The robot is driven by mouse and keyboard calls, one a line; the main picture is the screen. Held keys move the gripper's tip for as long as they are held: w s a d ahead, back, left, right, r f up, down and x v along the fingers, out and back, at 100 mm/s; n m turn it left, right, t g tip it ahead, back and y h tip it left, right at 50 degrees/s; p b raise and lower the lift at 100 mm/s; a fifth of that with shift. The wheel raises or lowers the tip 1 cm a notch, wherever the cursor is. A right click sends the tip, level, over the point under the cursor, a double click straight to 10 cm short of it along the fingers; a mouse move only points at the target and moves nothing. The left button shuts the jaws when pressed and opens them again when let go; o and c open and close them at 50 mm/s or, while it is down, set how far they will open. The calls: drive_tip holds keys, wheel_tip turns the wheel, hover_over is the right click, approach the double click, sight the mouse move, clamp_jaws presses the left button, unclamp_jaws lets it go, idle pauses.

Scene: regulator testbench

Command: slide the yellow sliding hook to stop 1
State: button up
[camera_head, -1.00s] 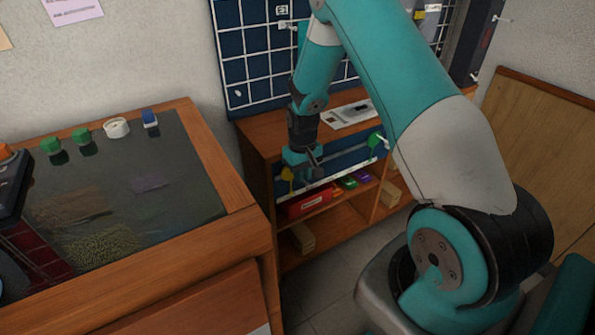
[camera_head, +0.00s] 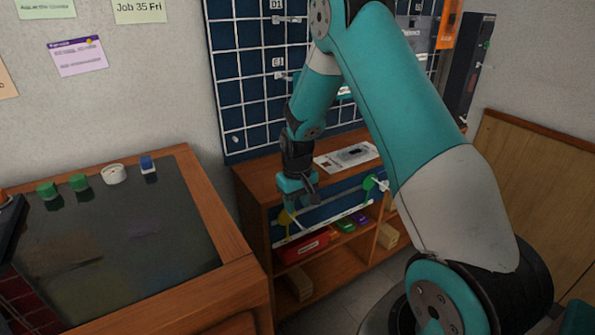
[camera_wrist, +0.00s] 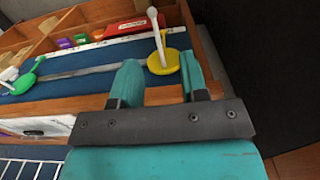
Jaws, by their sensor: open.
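The yellow sliding hook (camera_wrist: 160,63) is a round yellow disc with a white peg, at the right end of a grey slot on a blue panel in the wrist view. In the head view the yellow hook (camera_head: 285,217) shows below my gripper (camera_head: 298,192), at the panel's left end. In the wrist view my gripper (camera_wrist: 160,60) is open, with a teal finger on each side of the disc. The right finger overlaps the disc's edge; I cannot tell whether they touch. The stop marks are too small to read.
A green hook (camera_wrist: 22,84) is at the slot's other end; it also shows in the head view (camera_head: 369,183). The wooden shelf (camera_head: 335,263) below holds a red box (camera_head: 303,248). A wooden counter (camera_head: 228,240) stands at left.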

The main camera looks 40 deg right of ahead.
sight(297, 224)
wheel_tip(297, 224, up, 12)
drive_tip(key=shift+f+p, duration=0.2)
drive_tip(key=shift+p, duration=0.15)
drive_tip(key=s+a+r+n+y+p, duration=0.25)
drive_tip(key=s+a+r+p, duration=0.35)
drive_tip(key=a+r, duration=0.75)
drive_tip(key=s+a+r+n+y+p, duration=0.1)
drive_tip(key=s+a+r+n, duration=0.2)
drive_tip(key=s+a, duration=0.3)
drive_tip(key=s+a+r+n+p, duration=0.2)
drive_tip(key=s+a, duration=0.4)
drive_tip(key=s, duration=0.7)
wheel_tip(297, 224, up, 3)
drive_tip(key=shift+s+f+n+y, duration=0.1)
drive_tip(key=shift+s+n+y, duration=0.25)
drive_tip(key=shift+n, duration=0.1)
